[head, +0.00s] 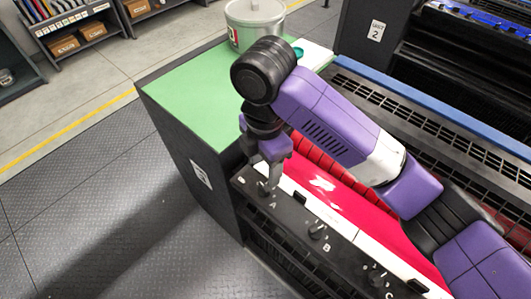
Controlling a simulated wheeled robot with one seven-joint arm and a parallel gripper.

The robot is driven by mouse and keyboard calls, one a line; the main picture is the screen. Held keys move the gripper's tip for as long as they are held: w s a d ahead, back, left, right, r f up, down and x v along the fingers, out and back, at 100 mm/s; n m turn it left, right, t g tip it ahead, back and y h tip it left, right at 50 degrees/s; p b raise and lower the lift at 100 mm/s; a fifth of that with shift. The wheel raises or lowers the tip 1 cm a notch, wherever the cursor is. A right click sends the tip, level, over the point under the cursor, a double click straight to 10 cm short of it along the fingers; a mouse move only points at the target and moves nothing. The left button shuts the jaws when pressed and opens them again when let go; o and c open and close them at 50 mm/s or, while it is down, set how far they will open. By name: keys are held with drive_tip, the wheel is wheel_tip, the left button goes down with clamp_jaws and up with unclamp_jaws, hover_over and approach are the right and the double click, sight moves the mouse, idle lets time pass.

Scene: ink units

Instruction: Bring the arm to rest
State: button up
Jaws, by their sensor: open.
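My arm reaches in from the lower right over the ink unit. Part of that knob is hidden by the fingers. Further knobs stand along the panel: one marked B (317,231) and one near C (376,279).
A grey lidded can (250,20) stands at the back of the green top (190,95), partly behind my arm. A blue-edged machine (430,105) runs along the right. Shelves with boxes (92,30) stand at the upper left. The floor at left is clear.

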drive_tip(key=w+a+r+m+t+y+b, duration=0.1)
drive_tip(key=w+a+r+m+t+y, duration=0.2)
drive_tip(key=a+r+m+t+y, duration=0.25)
drive_tip(key=w+a+r+m+t+y, duration=0.3)
drive_tip(key=a+r+m+t+y, duration=0.2)
drive_tip(key=a+r+m+y, duration=0.2)
drive_tip(key=s+d+f+m+t+h+b, duration=0.1)
drive_tip(key=s+d+f+m+t+h, duration=0.3)
drive_tip(key=d, duration=0.4)
drive_tip(key=s+d+f+m+t+h+b, duration=0.1)
drive_tip(key=s+d+f+m+t+h, duration=0.1)
drive_tip(key=s+d+m, duration=0.4)
drive_tip(key=s+d+f+m+t+h+b, duration=0.1)
drive_tip(key=s+d+f+m+t+h, duration=0.25)
drive_tip(key=d, duration=0.55)
drive_tip(key=s+d+f+g+h, duration=0.1)
drive_tip(key=s+d+f, duration=0.2)
drive_tip(key=s, duration=0.5)
drive_tip(key=s+d+f+g+h+b, duration=0.1)
drive_tip(key=s+d+f, duration=0.3)
drive_tip(key=s, duration=0.4)
drive_tip(key=s+d+f+g+h+b, duration=0.1)
drive_tip(key=s+d+f+g, duration=0.2)
drive_tip(key=s+d, duration=0.2)
drive_tip(key=s, duration=0.3)
drive_tip(key=shift+s+f, duration=0.15)
drive_tip(key=shift+s, duration=0.1)
